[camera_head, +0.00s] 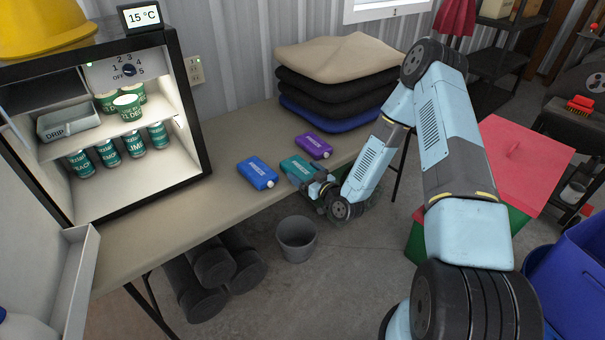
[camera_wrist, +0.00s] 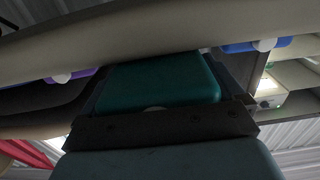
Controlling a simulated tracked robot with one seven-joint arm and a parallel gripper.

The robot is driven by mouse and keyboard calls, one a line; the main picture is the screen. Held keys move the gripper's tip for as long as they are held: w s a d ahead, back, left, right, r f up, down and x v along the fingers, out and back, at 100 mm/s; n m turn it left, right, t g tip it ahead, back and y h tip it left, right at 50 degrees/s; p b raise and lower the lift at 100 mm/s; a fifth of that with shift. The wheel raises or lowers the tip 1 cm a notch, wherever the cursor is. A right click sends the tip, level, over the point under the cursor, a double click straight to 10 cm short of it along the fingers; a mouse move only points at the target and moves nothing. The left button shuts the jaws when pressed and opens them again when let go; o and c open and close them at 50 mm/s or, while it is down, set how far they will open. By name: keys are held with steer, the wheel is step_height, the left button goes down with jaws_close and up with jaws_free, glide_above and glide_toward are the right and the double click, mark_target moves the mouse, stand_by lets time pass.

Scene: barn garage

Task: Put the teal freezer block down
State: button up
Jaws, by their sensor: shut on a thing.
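The teal freezer block (camera_head: 296,168) is at the front edge of the table, between the blue freezer block (camera_head: 257,173) and the purple one (camera_head: 313,147). My gripper (camera_head: 312,181) is shut on it from the front side. In the wrist view the teal block (camera_wrist: 160,80) fills the space between the jaws. The blue block (camera_wrist: 250,46) and purple block (camera_wrist: 72,76) show partly beyond the table edge there. I cannot tell whether the teal block touches the tabletop. Part of it is hidden by my gripper.
The beige table (camera_head: 150,215) has bare top left of the blue block. An open fridge (camera_head: 120,185) with cans stands at the left. Folded cushions (camera_head: 335,60) are stacked at the back. A grey bin (camera_head: 296,240) stands on the floor below, and a red-lidded box (camera_head: 520,155) at the right.

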steer(key=o, duration=1)
steer(key=shift+s, duration=0.1)
steer(key=v, duration=1.2)
steer(key=w+d+r+n+g+h, duration=0.4)
steer(key=w+r, duration=0.3)
steer(key=r, duration=0.4)
steer(key=s+d+r+m+g+h, duration=0.1)
steer(key=s+d+r+m+h, duration=0.2)
steer(key=r, duration=0.4)
steer(key=s+d+r+m+h, duration=0.1)
steer(key=d+r+h, duration=0.1)
steer(key=d+r, duration=0.35)
steer(key=s+d+r+m+g+h, duration=0.2)
steer(key=s+r+m+h, duration=0.15)
steer(key=s+r, duration=0.9)
steer(key=s+r+m+g+y, duration=0.1)
steer(key=s+r+m, duration=0.1)
steer(key=s, duration=0.6)
steer(key=s+a+r+m+g+y, duration=0.1)
steer(key=s+r, duration=0.3)
steer(key=s, duration=0.4)
steer(key=shift+s+a+r+m, duration=0.25)
steer(key=shift+a+r+m, duration=0.1)
steer(key=shift+r, duration=0.05)
